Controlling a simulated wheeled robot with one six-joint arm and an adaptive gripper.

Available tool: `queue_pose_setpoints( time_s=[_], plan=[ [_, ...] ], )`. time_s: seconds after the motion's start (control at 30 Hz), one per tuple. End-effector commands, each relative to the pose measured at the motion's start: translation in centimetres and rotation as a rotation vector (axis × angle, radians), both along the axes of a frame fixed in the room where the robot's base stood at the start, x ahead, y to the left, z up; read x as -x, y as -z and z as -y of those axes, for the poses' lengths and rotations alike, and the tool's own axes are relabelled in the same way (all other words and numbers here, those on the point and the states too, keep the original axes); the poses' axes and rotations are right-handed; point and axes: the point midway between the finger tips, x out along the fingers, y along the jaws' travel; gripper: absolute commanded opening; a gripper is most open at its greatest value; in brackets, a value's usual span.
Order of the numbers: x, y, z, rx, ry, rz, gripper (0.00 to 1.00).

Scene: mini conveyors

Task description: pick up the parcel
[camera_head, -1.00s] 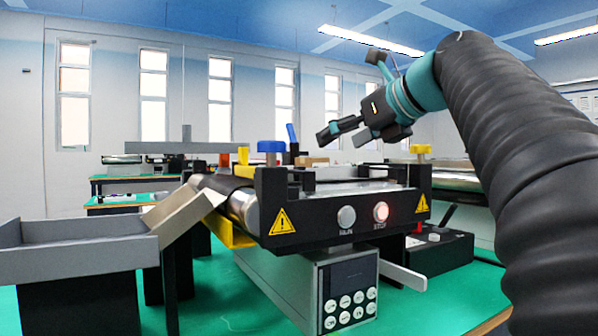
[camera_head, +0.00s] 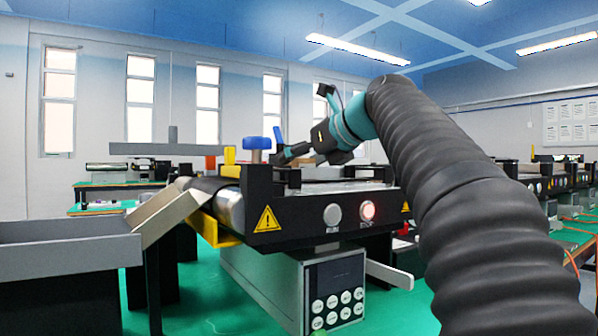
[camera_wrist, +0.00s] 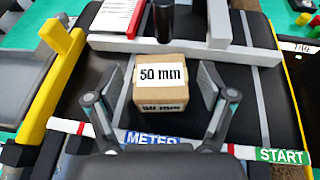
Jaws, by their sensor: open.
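The parcel (camera_wrist: 161,83) is a small brown cardboard box with white "50 mm" labels on its top and near face. In the wrist view it sits on the dark conveyor belt (camera_wrist: 228,108), near the middle of the picture.
A grey bar (camera_wrist: 185,48) with a black post crosses the belt just behind the parcel. A yellow bracket (camera_wrist: 60,70) stands at the left. A "START" strip (camera_wrist: 282,156) lies at the near right. In the head view, a grey tray (camera_head: 65,243) and a chute (camera_head: 172,212) are left of the conveyor.

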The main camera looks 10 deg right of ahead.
Motion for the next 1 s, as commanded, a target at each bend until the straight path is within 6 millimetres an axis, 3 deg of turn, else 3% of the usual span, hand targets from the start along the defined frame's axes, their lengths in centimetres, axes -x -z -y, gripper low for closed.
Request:
queue_pose_setpoints(
  time_s=[0.1,0.37,0.77,1.0],
  plan=[
    [0.0,0.0,0.0,0.000,0.000,0.000,0.79],
    [0.0,0.0,0.1,0.000,0.001,0.000,0.14],
    [0.0,-0.6,0.1,0.000,0.001,0.000,0.14],
    [0.0,-3.5,0.1,0.000,0.001,0.000,0.14]
  ],
)
